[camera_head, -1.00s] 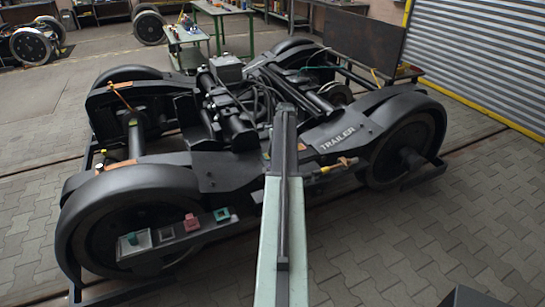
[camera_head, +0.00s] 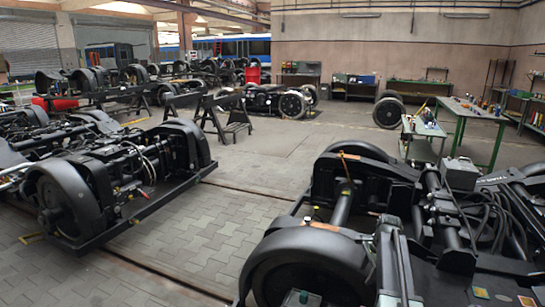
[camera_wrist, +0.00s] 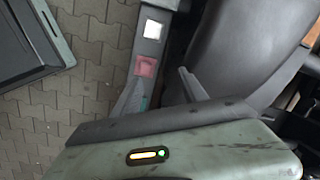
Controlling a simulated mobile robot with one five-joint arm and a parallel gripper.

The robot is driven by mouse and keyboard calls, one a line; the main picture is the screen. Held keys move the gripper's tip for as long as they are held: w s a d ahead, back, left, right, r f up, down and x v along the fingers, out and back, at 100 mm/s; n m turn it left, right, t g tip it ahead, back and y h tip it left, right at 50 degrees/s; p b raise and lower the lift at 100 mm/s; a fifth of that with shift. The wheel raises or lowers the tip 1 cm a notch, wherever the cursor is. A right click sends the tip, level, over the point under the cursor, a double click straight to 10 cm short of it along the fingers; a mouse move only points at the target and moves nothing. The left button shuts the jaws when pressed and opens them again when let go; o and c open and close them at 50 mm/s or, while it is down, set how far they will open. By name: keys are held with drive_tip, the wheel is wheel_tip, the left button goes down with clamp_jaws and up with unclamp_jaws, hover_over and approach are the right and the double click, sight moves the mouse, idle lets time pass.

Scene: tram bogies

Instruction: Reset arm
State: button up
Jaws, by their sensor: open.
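My gripper (camera_wrist: 162,88) shows in the wrist view, its two grey fingers apart with nothing held between them. It is over a grey bar (camera_wrist: 140,50) beside a dark wheel cover (camera_wrist: 240,45). On the bar are a white square piece (camera_wrist: 152,30), a red square piece (camera_wrist: 145,67) and a teal piece partly hidden near the fingers. My pale green arm (camera_head: 388,270) rises at the bottom of the head view, in front of the near bogie (camera_head: 310,245). The gripper cannot be made out in the head view.
Another bogie (camera_head: 110,175) stands at left, with paved floor (camera_head: 205,235) and rails between the two. A green workbench (camera_head: 470,112) and a small table (camera_head: 422,130) stand at right. Black trestles (camera_head: 225,115) and a loose wheelset (camera_head: 389,110) are farther back. Mid-floor is clear.

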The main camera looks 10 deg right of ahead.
drive_tip(key=s+a+n, duration=0.3)
drive_tip(key=a+n, duration=0.1)
drive_tip(key=a, duration=0.7)
drive_tip(key=s+a+n+g, duration=0.1)
drive_tip(key=s+a+n, duration=0.3)
drive_tip(key=a, duration=0.7)
drive_tip(key=s+a+n, duration=0.3)
drive_tip(key=a+n, duration=0.1)
drive_tip(key=a, duration=0.8)
drive_tip(key=s+n+g+h, duration=0.1)
drive_tip(key=s+n, duration=0.5)
drive_tip(key=n, duration=0.1)
wheel_tip(320, 180, up, 14)
drive_tip(key=p, duration=1.4)
drive_tip(key=shift+w+d+f, duration=0.15)
drive_tip(key=shift+d+f, duration=0.05)
drive_tip(key=shift+d, duration=0.15)
drive_tip(key=c, duration=0.3)
drive_tip(key=shift+d, duration=0.1)
